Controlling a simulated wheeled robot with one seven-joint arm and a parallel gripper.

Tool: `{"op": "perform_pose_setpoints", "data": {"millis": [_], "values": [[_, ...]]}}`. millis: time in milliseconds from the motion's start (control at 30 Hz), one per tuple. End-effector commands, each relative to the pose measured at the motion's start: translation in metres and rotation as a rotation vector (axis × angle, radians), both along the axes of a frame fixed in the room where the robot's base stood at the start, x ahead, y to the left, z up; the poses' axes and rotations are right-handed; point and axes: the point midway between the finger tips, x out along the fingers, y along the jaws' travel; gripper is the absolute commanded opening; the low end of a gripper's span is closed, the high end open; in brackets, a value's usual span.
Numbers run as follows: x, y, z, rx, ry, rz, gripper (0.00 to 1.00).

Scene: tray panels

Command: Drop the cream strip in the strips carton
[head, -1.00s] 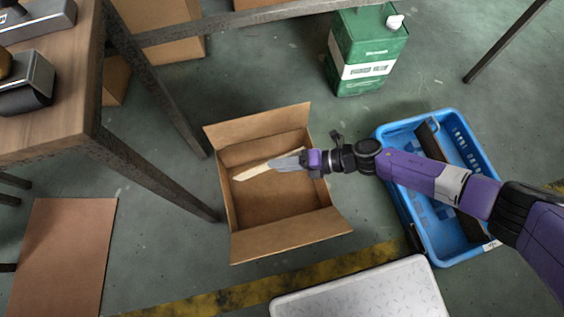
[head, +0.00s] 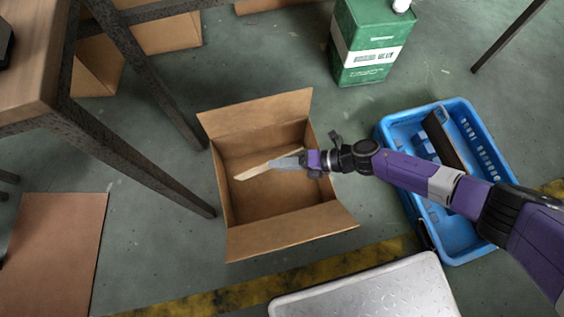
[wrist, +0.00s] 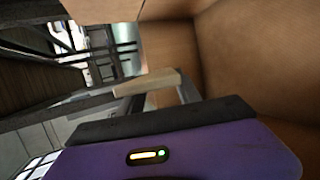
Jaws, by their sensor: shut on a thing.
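The strips carton (head: 290,230) is an open brown cardboard box on the floor, with its flaps folded out. My gripper (head: 290,162) is over the carton's opening, reaching in from the right, and is shut on the cream strip (head: 254,171). The strip points left from the fingers, slightly tilted, above the carton's floor. In the wrist view the strip (wrist: 147,83) sticks out past my gripper (wrist: 160,100), with the carton's brown wall (wrist: 255,50) beside it. Part of the strip is hidden by the fingers.
A blue crate (head: 468,250) with a dark piece inside stands right of the carton, under my arm. A green canister (head: 368,45) stands behind. A metal-legged table (head: 130,165) is at left, a brown sheet (head: 50,250) on the floor, and a grey platform (head: 370,290) in front.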

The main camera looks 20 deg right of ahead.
Motion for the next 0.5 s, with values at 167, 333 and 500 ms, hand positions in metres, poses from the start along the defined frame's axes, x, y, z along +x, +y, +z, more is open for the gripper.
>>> {"op": "perform_pose_setpoints", "data": {"millis": [167, 333, 500], "values": [[0.0, 0.0001, 0.0003, 0.0, 0.0, 0.0, 0.01], [0.0001, 0.0001, 0.0003, 0.0, 0.0, 0.0, 0.65], [0.0, 0.0002, 0.0004, 0.0, 0.0, 0.0, 0.65]]}}
